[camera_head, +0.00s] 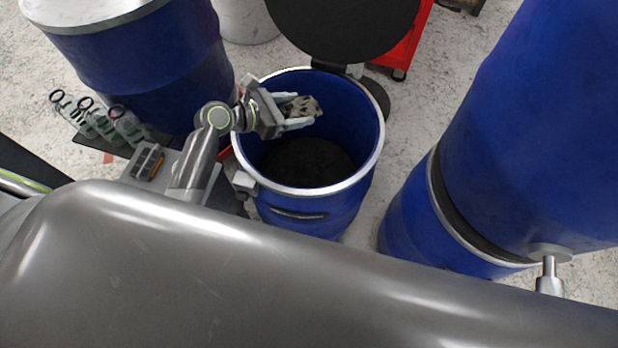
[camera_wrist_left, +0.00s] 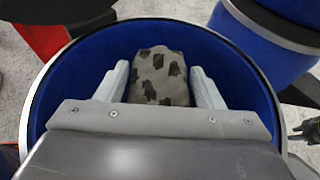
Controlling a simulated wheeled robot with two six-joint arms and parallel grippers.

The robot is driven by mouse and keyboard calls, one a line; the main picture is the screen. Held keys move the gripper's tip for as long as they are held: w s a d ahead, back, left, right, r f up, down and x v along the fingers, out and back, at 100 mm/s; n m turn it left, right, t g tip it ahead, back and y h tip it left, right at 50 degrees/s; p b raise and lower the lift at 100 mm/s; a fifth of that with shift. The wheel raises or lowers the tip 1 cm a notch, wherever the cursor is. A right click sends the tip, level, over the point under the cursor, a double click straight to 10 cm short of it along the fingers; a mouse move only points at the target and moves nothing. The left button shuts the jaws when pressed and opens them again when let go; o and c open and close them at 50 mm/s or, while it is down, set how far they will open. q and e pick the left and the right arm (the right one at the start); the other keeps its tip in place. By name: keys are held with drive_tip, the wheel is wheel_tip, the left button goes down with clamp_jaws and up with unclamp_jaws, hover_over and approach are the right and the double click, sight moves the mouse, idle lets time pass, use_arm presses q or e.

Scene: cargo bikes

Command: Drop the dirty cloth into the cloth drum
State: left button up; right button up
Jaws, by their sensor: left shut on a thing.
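The dirty cloth (camera_head: 303,107) is a beige-grey piece with dark blotches. My left gripper (camera_head: 298,111) is shut on it and holds it over the open mouth of the cloth drum (camera_head: 372,170), near the drum's upper left rim. The drum is blue with a pale metal rim and a dark inside bottom. In the left wrist view the cloth (camera_wrist_left: 158,78) sits between the two pale fingers (camera_wrist_left: 160,88), with the drum's blue inner wall (camera_wrist_left: 75,75) around it. My right gripper is not in view.
A round black lid (camera_head: 345,25) stands open behind the drum. Large blue drums stand at the right (camera_head: 540,130) and upper left (camera_head: 140,60). A red object (camera_head: 408,45) is behind the lid.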

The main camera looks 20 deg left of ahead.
use_arm(q)
drive_tip(key=o, duration=1.1)
drive_tip(key=shift+p+v, duration=1.05)
drive_tip(key=shift+v, duration=7.65)
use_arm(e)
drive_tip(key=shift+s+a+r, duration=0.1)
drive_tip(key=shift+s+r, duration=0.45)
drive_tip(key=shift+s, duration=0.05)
